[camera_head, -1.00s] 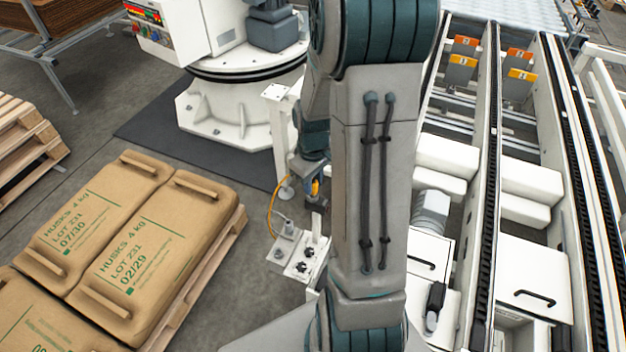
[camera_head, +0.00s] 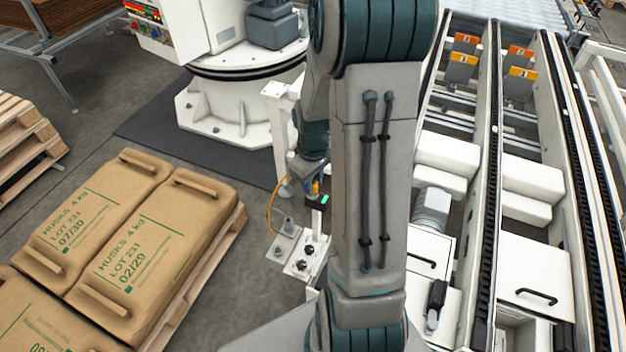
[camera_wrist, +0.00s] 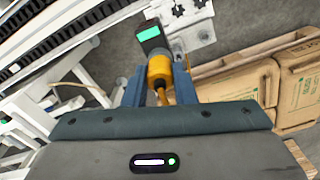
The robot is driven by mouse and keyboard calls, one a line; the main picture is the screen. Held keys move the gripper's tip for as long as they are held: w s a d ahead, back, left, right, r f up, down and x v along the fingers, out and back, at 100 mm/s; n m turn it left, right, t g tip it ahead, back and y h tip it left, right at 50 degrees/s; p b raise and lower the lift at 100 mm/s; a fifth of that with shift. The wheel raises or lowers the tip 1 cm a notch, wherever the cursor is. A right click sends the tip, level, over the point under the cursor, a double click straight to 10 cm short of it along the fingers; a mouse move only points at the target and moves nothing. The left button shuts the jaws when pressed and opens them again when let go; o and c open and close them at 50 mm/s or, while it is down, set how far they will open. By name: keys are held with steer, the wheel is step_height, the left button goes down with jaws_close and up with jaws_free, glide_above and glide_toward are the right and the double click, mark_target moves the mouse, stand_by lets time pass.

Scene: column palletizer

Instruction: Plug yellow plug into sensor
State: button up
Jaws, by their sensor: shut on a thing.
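The yellow plug (camera_wrist: 159,69) is between the blue fingers of my gripper (camera_wrist: 158,78), which is shut on it. The plug also shows small in the head view (camera_head: 315,187), under my gripper (camera_head: 313,176) and partly hidden by it. The sensor (camera_wrist: 151,39) is a dark block with a lit green face, just beyond the plug's front end. The plug's front end appears to meet the sensor, but how deep it sits is hidden. The sensor's green face also shows in the head view (camera_head: 324,199). An orange cable (camera_head: 270,211) runs at the left.
A light metal bracket plate (camera_head: 299,254) with dark round sockets is beside the sensor. Brown sacks (camera_head: 150,240) lie on a pallet at the left. White conveyor rails (camera_head: 487,200) and boxes are at the right. A white machine base (camera_head: 235,115) stands behind.

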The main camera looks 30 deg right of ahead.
steer(key=o, duration=1)
steer(key=shift+o, duration=0.2)
step_height(320, 180, up, 14)
steer(key=shift+f, duration=0.1)
